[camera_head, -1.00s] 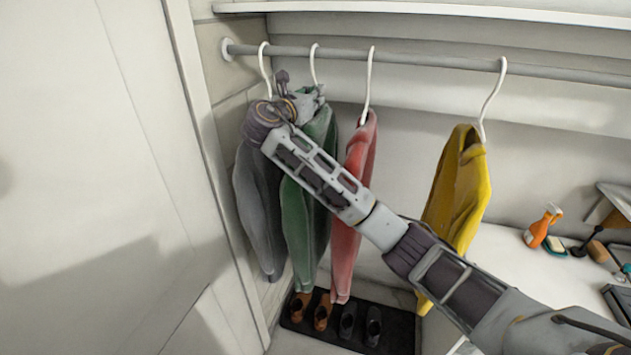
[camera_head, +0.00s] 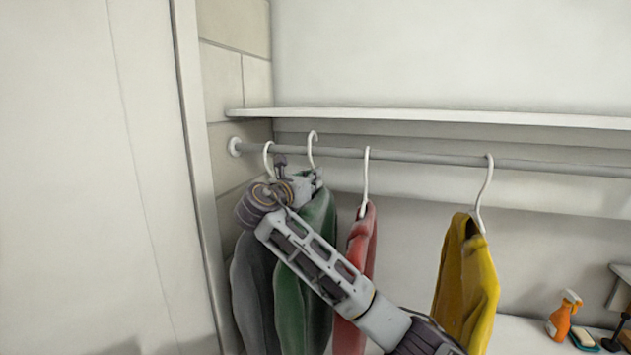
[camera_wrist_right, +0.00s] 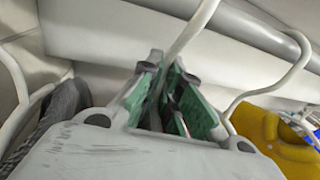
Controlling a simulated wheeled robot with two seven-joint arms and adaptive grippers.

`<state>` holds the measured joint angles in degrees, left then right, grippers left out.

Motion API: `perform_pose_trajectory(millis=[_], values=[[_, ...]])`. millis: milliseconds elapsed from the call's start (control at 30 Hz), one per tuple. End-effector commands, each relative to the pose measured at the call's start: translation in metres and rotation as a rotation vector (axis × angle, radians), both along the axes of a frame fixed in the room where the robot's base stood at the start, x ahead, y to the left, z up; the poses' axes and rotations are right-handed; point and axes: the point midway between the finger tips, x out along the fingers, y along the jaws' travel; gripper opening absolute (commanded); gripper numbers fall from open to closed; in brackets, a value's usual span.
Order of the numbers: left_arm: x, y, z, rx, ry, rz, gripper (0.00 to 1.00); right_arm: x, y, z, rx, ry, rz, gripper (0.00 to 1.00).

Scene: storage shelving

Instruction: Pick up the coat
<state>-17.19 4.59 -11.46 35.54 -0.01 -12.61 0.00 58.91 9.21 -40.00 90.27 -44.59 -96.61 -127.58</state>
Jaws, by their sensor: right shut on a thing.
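The green coat (camera_head: 290,312) hangs from a white hanger (camera_head: 312,140) at the rod, between a grey coat (camera_head: 249,290) and a red coat (camera_head: 361,240). My right gripper (camera_head: 310,183) is shut at the top of the green coat, around the base of its hanger. The hanger's hook rises between the jaws in the wrist view (camera_wrist_right: 185,40). This hook stands higher above the rod than its neighbours; I cannot tell whether it still touches the rod. My forearm hides part of the green and red coats. My left gripper is not in view.
The rod (camera_head: 420,158) runs below a white shelf (camera_head: 430,117). A yellow coat (camera_head: 465,280) hangs further right, with a free gap between it and the red coat. A white wall panel (camera_head: 90,180) stands at left. An orange spray bottle (camera_head: 563,315) stands at lower right.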

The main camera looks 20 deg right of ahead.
Motion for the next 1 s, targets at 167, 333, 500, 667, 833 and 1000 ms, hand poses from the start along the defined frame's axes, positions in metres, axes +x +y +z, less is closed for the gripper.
perform_pose_trajectory(millis=[167,333,500,667,833,1000], values=[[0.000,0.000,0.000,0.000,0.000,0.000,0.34,-0.017,0.018,0.003,-0.001,-0.005,0.005,0.00],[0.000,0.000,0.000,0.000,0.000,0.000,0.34,-0.039,0.040,0.003,0.000,-0.007,0.005,0.00],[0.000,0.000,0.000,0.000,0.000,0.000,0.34,-0.062,0.063,0.003,0.001,-0.006,0.005,0.00],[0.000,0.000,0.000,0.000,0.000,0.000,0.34,-0.082,0.083,0.003,0.001,-0.006,0.004,0.00],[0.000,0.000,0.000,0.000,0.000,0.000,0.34,-0.099,0.100,0.003,0.000,-0.006,0.004,0.00],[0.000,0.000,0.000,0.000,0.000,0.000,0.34,-0.110,0.111,0.003,0.001,-0.005,0.003,0.00]])
